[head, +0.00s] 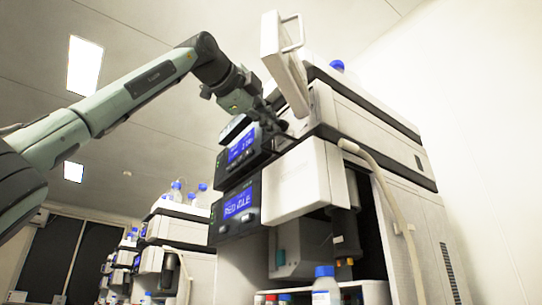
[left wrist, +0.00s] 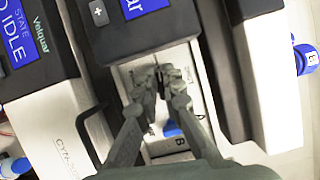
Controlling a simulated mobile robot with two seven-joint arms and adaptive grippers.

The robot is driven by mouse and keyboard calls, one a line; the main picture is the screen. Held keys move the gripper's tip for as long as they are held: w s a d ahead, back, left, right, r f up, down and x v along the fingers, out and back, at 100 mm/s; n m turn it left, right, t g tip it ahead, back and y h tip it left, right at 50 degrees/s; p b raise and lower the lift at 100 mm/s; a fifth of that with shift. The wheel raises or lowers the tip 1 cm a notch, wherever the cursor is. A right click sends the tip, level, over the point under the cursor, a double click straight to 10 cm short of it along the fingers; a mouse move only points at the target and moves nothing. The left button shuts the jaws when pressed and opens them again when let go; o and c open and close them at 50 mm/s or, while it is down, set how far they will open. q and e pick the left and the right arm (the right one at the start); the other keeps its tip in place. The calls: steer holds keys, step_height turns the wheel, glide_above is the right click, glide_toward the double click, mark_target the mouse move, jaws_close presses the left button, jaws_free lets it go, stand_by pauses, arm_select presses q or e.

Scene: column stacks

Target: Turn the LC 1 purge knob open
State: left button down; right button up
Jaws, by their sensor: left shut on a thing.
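The LC stack (head: 385,115) stands on the right in the head view, with a white flap (head: 284,65) raised at its upper front. My left gripper (head: 283,127) reaches into the opening beside the upper display (head: 240,148). In the left wrist view its fingers (left wrist: 157,82) converge over a pale recessed panel (left wrist: 130,78). They are shut on a small part there, which I take to be the purge knob. The fingers hide most of it, so its turn angle cannot be read. My right gripper is in neither view.
A lower blue display (head: 237,205) and a white cover (head: 303,180) sit below the gripper. A pale tube (head: 385,185) hangs down the stack's front. Blue-capped bottles (head: 325,285) stand at the bottom. Another instrument stack (head: 175,235) stands farther left.

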arm_select(q)
steer(key=c, duration=1.7)
jaws_free()
steer(key=v, duration=1.2)
steer(key=shift+d, duration=0.1)
